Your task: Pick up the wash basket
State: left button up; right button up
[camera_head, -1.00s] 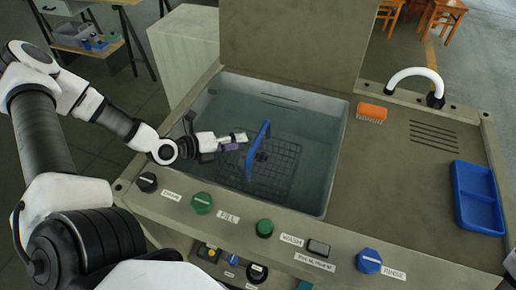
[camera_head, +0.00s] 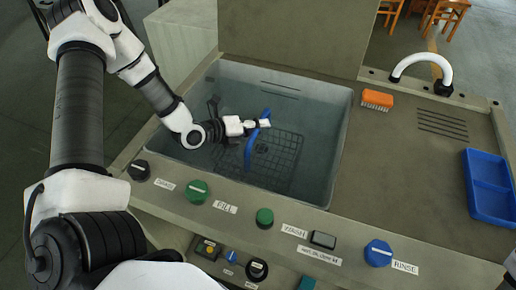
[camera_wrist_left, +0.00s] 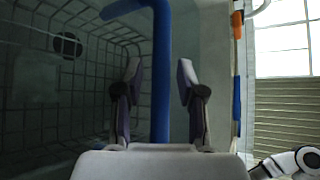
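The wash basket (camera_head: 283,160) is a dark wire mesh basket low inside the grey tank, with a raised blue handle (camera_head: 249,152). My left gripper (camera_head: 258,123) is down in the tank at the handle's upper part. In the left wrist view, the gripper (camera_wrist_left: 160,82) is open, with the blue handle (camera_wrist_left: 162,100) running between its two fingers. Gaps show on both sides of the handle. The basket's mesh (camera_wrist_left: 35,110) fills the left of that view. My right gripper is not in view.
The tank's walls (camera_head: 325,130) surround the basket and my left gripper. An orange brush (camera_head: 377,99), a white curved spout (camera_head: 425,62) and a blue tray (camera_head: 488,188) are on the worktop to the right. Knobs, including a green one (camera_head: 197,191), line the front panel.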

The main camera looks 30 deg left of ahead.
pick_arm(q)
grip_shut()
jog(key=shift+w+r, duration=0.1)
jog(key=shift+r, duration=0.05)
